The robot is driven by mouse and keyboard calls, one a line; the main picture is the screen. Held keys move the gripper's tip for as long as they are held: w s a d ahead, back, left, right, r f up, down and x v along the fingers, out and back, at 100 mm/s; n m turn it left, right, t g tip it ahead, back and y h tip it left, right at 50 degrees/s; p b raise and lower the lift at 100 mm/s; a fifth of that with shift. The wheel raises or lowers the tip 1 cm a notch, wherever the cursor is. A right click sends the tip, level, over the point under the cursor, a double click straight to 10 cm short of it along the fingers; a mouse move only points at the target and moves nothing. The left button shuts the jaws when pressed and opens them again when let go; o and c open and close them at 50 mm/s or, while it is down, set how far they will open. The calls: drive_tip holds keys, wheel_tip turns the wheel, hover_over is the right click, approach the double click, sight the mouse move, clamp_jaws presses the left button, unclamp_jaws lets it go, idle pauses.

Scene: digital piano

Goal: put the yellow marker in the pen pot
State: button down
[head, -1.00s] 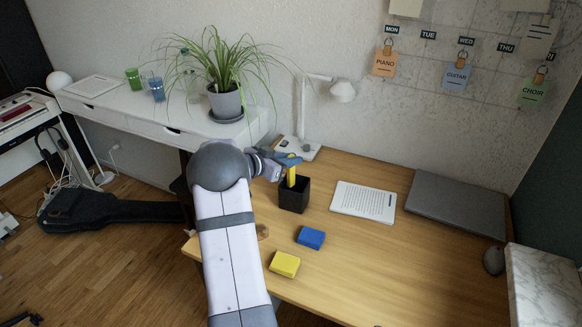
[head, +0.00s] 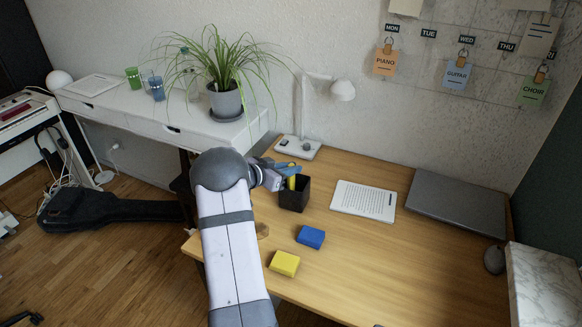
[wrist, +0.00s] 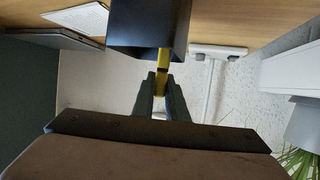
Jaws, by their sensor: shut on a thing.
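The yellow marker (head: 292,182) is upright at the black pen pot (head: 295,197), with its lower part hidden inside the pot. In the wrist view the marker (wrist: 163,62) runs from between my fingertips into the mouth of the pot (wrist: 150,24). My gripper (head: 286,173) is at the pot's upper left edge in the head view. In the wrist view my gripper (wrist: 160,84) is shut on the marker's upper end. Whether the marker touches the pot's floor cannot be seen.
A blue block (head: 311,237) and a yellow block (head: 285,263) lie in front of the pot. An e-reader (head: 363,201) lies to its right and a closed laptop (head: 457,204) farther right. A white lamp (head: 299,147) stands behind the pot. The desk's front middle is clear.

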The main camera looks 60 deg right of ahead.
drive_tip(key=c, duration=1.8)
unclamp_jaws()
drive_tip(key=shift+o, duration=0.2)
drive_tip(key=shift+r, duration=0.5)
drive_tip(key=shift+w+a+r, duration=0.15)
drive_tip(key=shift+a+r, duration=0.1)
drive_tip(key=v, duration=1.1)
drive_tip(key=shift+a+b, duration=0.2)
drive_tip(key=shift+b, duration=0.2)
